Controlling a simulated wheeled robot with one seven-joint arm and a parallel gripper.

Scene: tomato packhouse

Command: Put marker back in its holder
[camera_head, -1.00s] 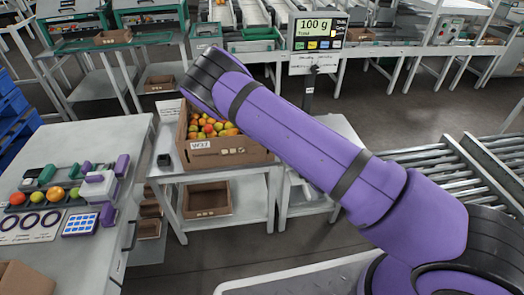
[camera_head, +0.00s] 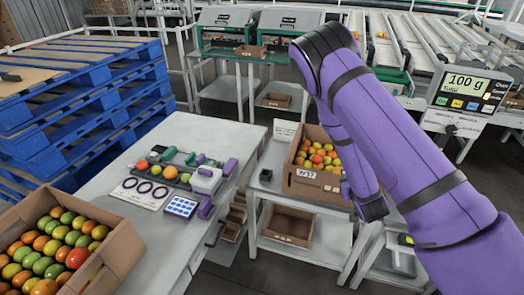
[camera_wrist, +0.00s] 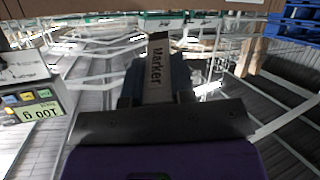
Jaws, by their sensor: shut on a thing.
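My gripper (camera_wrist: 157,88) shows in the wrist view, its dark fingers shut on the marker (camera_wrist: 156,66). The marker is a pale, flat-looking piece with the word "Marker" along it and a dark top end. It sticks out past the fingers, clear of any surface that I can see. In the head view my forearm hangs down in front of the fruit box, and neither the fingers nor the marker can be made out. A small dark cup-like thing (camera_head: 265,175) stands left of that box; I cannot tell whether it is the holder.
A cardboard box of tomatoes (camera_head: 300,184) stands on a small table. The grey worktable (camera_head: 175,262) at left bears purple rings, a blue-and-white pad and a fruit-filled box (camera_head: 128,255). Blue pallets (camera_head: 110,118) stand behind it. A scale display (camera_head: 465,92) reads 100 g.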

